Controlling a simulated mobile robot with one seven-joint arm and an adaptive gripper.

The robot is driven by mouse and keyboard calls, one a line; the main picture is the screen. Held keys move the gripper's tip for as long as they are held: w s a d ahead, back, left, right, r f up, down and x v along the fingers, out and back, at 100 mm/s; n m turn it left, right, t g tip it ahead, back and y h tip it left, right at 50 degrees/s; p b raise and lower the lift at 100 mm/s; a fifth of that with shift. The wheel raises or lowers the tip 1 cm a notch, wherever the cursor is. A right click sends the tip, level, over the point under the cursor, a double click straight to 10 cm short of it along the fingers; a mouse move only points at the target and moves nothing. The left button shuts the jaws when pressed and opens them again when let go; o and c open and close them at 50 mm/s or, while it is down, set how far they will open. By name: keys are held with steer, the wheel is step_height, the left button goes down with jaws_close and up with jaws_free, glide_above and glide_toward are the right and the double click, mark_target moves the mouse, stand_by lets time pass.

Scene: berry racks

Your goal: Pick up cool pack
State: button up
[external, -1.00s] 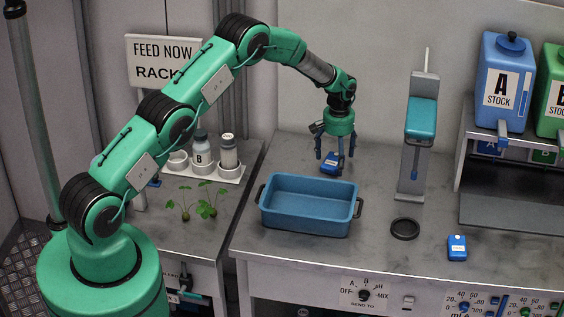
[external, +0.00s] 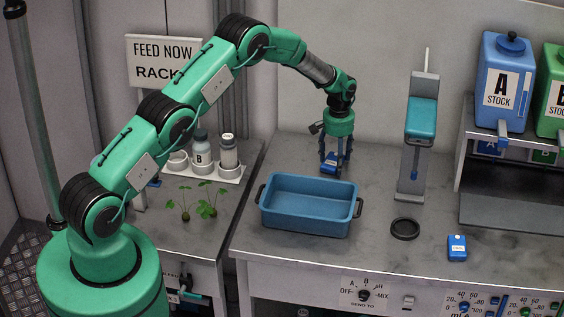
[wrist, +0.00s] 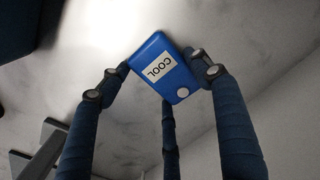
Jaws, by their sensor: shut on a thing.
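The cool pack (external: 330,168) is a small blue block at the back of the bench, behind the blue tray. In the wrist view the cool pack (wrist: 166,66) shows a white label reading COOL and a round white spot. My gripper (external: 335,166) points down over it with its dark fingers closed around the pack. In the wrist view the fingertips of my gripper (wrist: 160,76) touch opposite sides of the pack, with a third finger below it. Whether the pack is clear of the bench is hard to tell.
The empty blue tray (external: 308,230) with black handles stands just in front of the gripper. To the right are a dispenser stand (external: 420,120), a black ring (external: 405,229) and another blue block (external: 457,248). Bottles (external: 199,150) and seedlings (external: 206,205) stand left on a separate bench.

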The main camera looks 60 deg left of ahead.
mark_target(336, 161)
steer(key=shift+r, duration=0.1)
step_height(336, 161, up, 10)
stand_by(0.8)
